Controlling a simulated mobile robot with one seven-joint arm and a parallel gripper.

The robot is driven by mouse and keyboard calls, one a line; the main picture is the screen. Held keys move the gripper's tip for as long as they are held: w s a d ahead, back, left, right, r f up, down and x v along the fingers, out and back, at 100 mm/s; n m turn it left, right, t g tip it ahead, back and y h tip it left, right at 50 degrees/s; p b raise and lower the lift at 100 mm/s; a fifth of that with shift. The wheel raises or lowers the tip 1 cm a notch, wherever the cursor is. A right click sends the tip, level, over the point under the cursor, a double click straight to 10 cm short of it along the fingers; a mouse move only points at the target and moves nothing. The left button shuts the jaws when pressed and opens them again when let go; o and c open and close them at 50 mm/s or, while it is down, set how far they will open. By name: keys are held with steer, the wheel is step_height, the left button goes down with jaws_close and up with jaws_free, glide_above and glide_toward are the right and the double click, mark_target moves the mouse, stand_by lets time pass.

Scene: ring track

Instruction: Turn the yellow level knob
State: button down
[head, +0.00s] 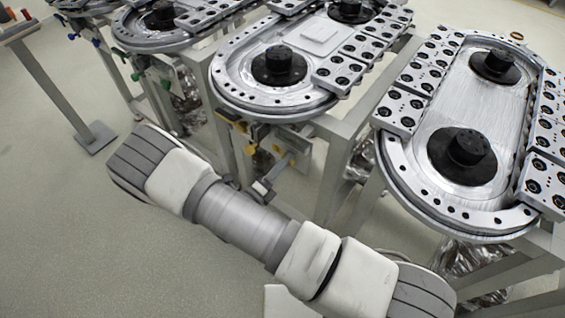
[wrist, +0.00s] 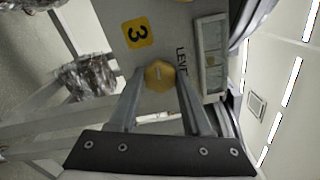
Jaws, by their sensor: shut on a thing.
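The yellow level knob (wrist: 159,75) shows in the wrist view on a grey panel (wrist: 165,30), beside the partly hidden lettering "LEV". It is faceted, with a pale mark on its face. My gripper (wrist: 160,88) is shut on the knob, with one finger at each side of it. In the head view my arm reaches toward the front of a ring track station (head: 230,85), and small yellow parts show under its rim. I cannot clearly make out the knob or my fingertips there.
Another ring track (head: 397,160) stands to the right, close to my arm. More stations stand at the back left. The floor at left (head: 60,230) is clear.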

stand_by(0.4)
steer(key=shift+c, duration=1.7)
jaws_free()
steer(key=v, duration=1.7)
steer(key=shift+s, duration=0.2)
steer(key=shift+a, duration=0.15)
